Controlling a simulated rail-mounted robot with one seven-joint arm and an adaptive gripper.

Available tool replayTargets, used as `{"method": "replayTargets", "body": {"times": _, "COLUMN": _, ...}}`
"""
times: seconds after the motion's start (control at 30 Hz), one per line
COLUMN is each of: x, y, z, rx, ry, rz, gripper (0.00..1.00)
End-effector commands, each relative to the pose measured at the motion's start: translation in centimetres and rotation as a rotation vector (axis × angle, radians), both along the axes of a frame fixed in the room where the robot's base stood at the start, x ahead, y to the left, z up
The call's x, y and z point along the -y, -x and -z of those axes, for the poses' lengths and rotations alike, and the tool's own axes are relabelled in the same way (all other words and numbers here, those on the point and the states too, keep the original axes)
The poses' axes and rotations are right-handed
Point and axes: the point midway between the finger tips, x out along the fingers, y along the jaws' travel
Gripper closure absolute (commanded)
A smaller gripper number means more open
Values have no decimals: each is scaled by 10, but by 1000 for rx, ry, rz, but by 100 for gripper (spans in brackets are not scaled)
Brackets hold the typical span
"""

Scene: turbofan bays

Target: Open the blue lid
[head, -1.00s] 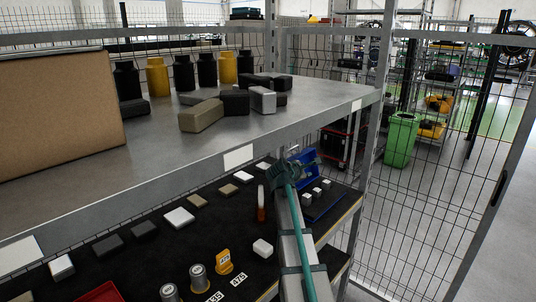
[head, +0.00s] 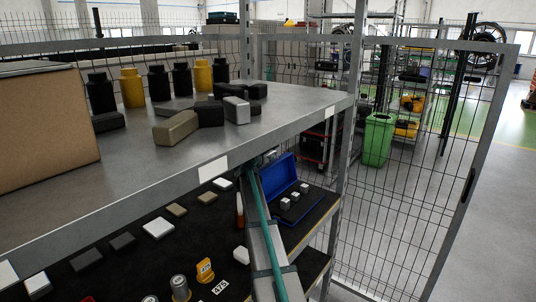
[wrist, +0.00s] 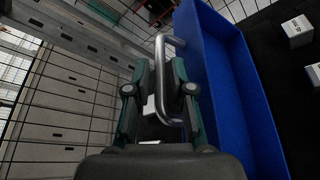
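The blue lid (head: 281,177) stands raised, tilted up at the left side of a low blue box (head: 313,207) on the lower shelf. In the wrist view the lid (wrist: 240,90) fills the centre right, with its inner side and rim showing. A U-shaped metal handle (wrist: 160,80) sticks out from its left side. In the head view my gripper is mostly hidden behind my arm and the upper shelf edge.
Small white cubes (head: 285,203) sit in the box, right of the lid. The upper shelf (head: 200,165) overhangs the lower one, and a grey post (head: 347,150) stands right of the box. Several small blocks and cans lie on the dark mat (head: 120,265).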

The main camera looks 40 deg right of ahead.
Motion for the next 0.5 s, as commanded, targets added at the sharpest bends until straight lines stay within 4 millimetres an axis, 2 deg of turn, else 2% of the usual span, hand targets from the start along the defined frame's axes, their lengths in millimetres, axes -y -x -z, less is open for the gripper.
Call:
{"method": "replayTargets", "body": {"times": 0.13, "x": 9, "y": -5, "z": 2, "rx": 0, "ry": -1, "rz": 1, "gripper": 77}}
{"method": "replayTargets", "body": {"times": 0.47, "x": 11, "y": -6, "z": 4, "rx": 1, "ry": 0, "rz": 0, "gripper": 77}}
{"method": "replayTargets", "body": {"times": 0.5, "x": 11, "y": -6, "z": 4, "rx": 1, "ry": 0, "rz": 0, "gripper": 84}}
